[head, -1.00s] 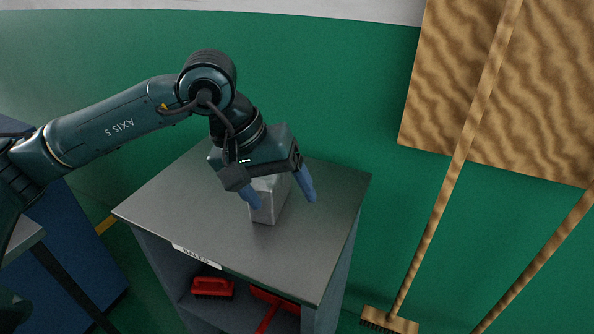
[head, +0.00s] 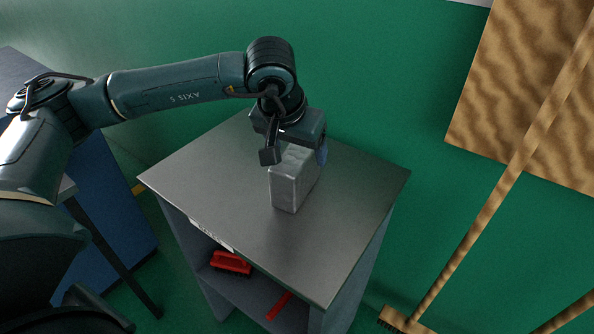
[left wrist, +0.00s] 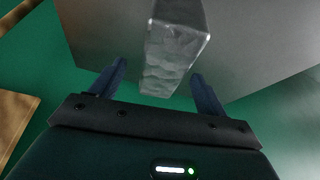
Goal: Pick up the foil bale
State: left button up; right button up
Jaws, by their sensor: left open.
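The foil bale (head: 287,189) is a silvery, crinkled block standing on the grey metal top of a cabinet (head: 245,215). In the left wrist view the bale (left wrist: 170,60) lies ahead of and partly between the two blue fingers. My left gripper (left wrist: 158,85) is open, one finger on each side of the bale's near end, with a gap visible on both sides. In the head view my left gripper (head: 297,155) is over the bale's far end and hides part of it; one blue fingertip shows at its right. My right gripper is not in view.
The cabinet's lower shelf holds a red brush (head: 231,262) and another red item (head: 280,305). A broom (head: 500,190) and a brown wavy-patterned panel (head: 510,100) stand at the right. The cabinet top around the bale is clear.

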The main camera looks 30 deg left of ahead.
pick_arm(q)
jog(key=x, duration=0.5)
jog(key=shift+s+a, duration=0.2)
jog(key=shift+f, duration=0.3)
dwell(0.3)
jog(key=shift+c, duration=0.3)
jog(key=c, duration=1.2)
jog(key=shift+o, duration=0.2)
jog(key=shift+r+p, duration=0.3)
jog(key=shift+r, duration=0.15)
notch_tip(320, 180, up, 10)
jog(key=shift+f, duration=0.1)
